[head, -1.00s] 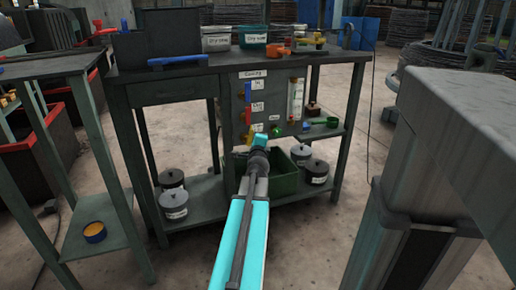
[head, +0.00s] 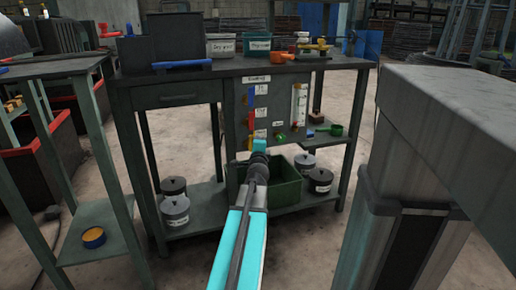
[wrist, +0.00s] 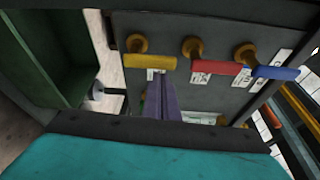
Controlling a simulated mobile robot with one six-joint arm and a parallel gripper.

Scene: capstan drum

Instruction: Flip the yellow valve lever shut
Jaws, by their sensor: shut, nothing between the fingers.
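The yellow valve lever (wrist: 150,62) shows in the wrist view at the left of a row of three levers, on a brass pivot on the grey panel. It lies parallel to the red and blue levers. My gripper (wrist: 164,85) is shut and empty. Its purple-grey fingertips are just below the yellow lever in the wrist picture, near its right half; I cannot tell whether they touch it. In the head view my gripper (head: 259,146) is in front of the lower part of the panel and hides some of it.
The red lever (wrist: 217,68) and blue lever (wrist: 276,73) are close to the right in the wrist view. A green bin (head: 287,187) stands below the panel on the bench shelf. Pots stand on either side. A large grey block (head: 455,115) fills the right.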

